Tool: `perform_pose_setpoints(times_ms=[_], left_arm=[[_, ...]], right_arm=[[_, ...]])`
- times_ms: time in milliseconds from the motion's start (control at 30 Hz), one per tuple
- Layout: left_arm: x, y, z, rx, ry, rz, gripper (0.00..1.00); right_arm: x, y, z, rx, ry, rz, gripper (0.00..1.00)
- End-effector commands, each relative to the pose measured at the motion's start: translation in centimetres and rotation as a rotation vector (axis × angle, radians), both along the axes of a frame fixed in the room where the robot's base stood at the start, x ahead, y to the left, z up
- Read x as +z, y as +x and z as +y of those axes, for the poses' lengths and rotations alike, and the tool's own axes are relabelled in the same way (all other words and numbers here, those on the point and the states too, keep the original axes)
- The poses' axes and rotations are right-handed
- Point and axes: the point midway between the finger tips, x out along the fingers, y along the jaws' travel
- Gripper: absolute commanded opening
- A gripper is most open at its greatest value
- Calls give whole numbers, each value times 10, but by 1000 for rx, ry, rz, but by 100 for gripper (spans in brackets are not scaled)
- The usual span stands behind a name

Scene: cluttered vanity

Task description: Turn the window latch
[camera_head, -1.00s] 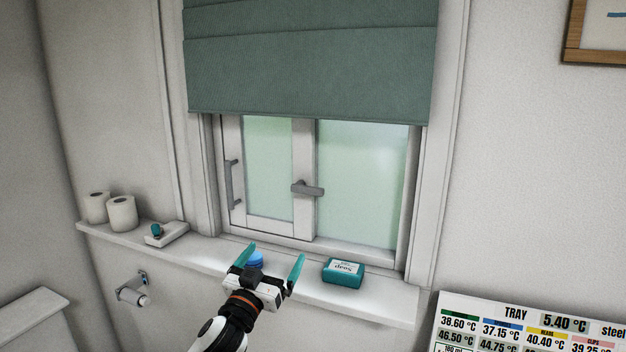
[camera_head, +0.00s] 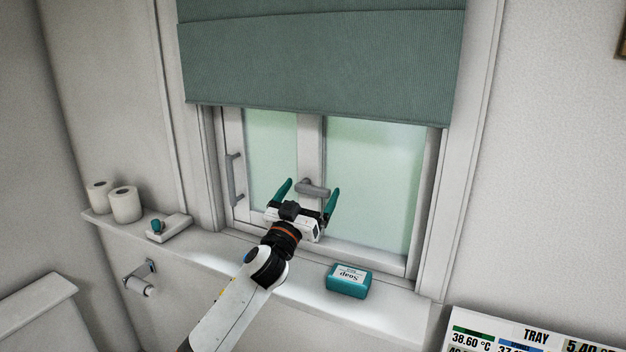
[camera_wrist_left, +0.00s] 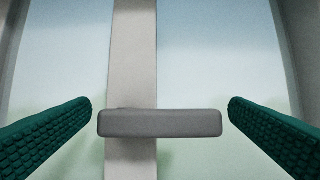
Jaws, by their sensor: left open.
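The grey window latch (camera_head: 313,188) sits on the white middle post of the window, its handle lying roughly level and pointing right. In the left wrist view the latch handle (camera_wrist_left: 160,123) lies level between the two fingers, with a gap at each end. My left gripper (camera_head: 308,194) is open just in front of the latch, its teal fingers on either side of it. In the left wrist view the open left gripper (camera_wrist_left: 160,112) shows no finger touching the handle. My right gripper is not in view.
A teal soap box (camera_head: 348,281) stands on the white sill (camera_head: 400,306) below the window. Two paper rolls (camera_head: 125,204) and a small white dish (camera_head: 169,228) stand at its left end. A green blind (camera_head: 320,60) hangs above the latch. A vertical grey handle (camera_head: 235,180) is left of it.

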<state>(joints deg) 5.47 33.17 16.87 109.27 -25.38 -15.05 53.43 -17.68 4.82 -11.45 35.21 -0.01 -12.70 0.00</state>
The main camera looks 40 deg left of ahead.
Motion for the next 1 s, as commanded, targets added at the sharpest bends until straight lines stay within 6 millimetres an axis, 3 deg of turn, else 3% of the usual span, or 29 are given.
perform_pose_setpoints(times_ms=[167, 533, 900, 1000], left_arm=[[8, 17, 5, 0, -1, 0, 100], [8, 21, 7, 0, -1, 1, 100], [8, 21, 6, 0, -1, 1, 39], [8, 22, 6, -1, 1, 1, 38]], right_arm=[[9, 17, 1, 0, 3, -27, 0], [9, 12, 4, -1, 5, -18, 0], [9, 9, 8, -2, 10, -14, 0], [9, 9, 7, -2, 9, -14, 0]])
